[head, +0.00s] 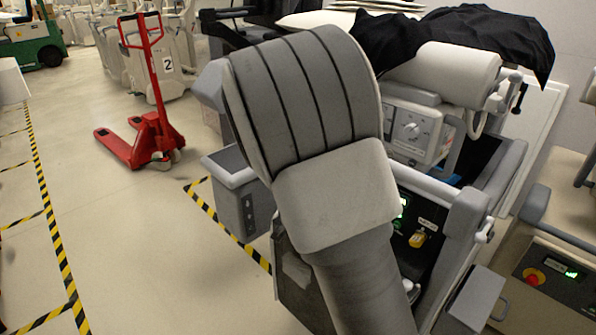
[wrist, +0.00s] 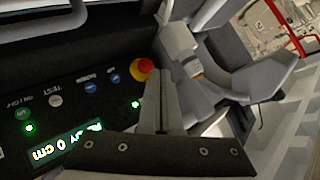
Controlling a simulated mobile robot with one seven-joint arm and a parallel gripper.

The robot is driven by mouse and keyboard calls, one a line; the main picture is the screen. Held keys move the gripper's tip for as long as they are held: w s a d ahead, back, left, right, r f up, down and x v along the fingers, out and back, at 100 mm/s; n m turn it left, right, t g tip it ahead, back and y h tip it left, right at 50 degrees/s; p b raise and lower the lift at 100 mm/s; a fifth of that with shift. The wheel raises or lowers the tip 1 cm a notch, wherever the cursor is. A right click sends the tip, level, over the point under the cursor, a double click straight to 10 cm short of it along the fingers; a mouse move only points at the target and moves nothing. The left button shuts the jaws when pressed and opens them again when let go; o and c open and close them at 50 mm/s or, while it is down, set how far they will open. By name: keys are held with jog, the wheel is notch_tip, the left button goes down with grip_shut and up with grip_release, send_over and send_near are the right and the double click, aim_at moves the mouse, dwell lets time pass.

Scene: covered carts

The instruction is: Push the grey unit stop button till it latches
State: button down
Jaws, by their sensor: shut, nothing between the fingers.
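The stop button (wrist: 141,68) is a red cap on a yellow collar, at the right end of a dark control panel (wrist: 70,85) in the wrist view. My gripper (wrist: 162,76) is shut and empty, its fingertips just right of the button and partly overlapping its edge in the picture. I cannot tell whether they touch it or whether the button is pressed in. In the head view, the grey unit (head: 468,215) stands behind my arm, which hides my gripper and much of the panel. A yellow piece (head: 417,239) shows on that panel; no red cap is visible there.
The panel has a lit green display (wrist: 80,143) and several small buttons. A beige unit (head: 572,205) at the right has its own red stop button (head: 533,277). A red pallet truck (head: 150,120) stands at the back left. Floor at the left is clear.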

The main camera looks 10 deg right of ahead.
jog(key=w+f+t+b, duration=0.1)
jog(key=f, duration=0.1)
jog(key=w+a+f+t+b, duration=0.1)
jog(key=w+f, duration=0.1)
jog(key=w+f+t+h+b, duration=0.1)
jog(key=f, duration=0.2)
jog(key=shift+w+a+t, duration=0.25)
jog(key=shift+w+t, duration=0.05)
jog(key=shift+w+a+f+n+t+b, duration=0.3)
jog(key=shift+w+a+t+b, duration=0.2)
jog(key=shift+t, duration=0.2)
jog(key=shift+w+d, duration=0.8)
jog(key=shift+d, duration=0.4)
jog(key=shift+w+d, duration=0.8)
jog(key=shift+d, duration=0.45)
jog(key=shift+w+d, duration=0.8)
jog(key=shift+d, duration=0.4)
jog(key=shift+w+d+b, duration=0.2)
jog(key=shift+d+b, duration=0.1)
jog(key=shift+b, duration=0.1)
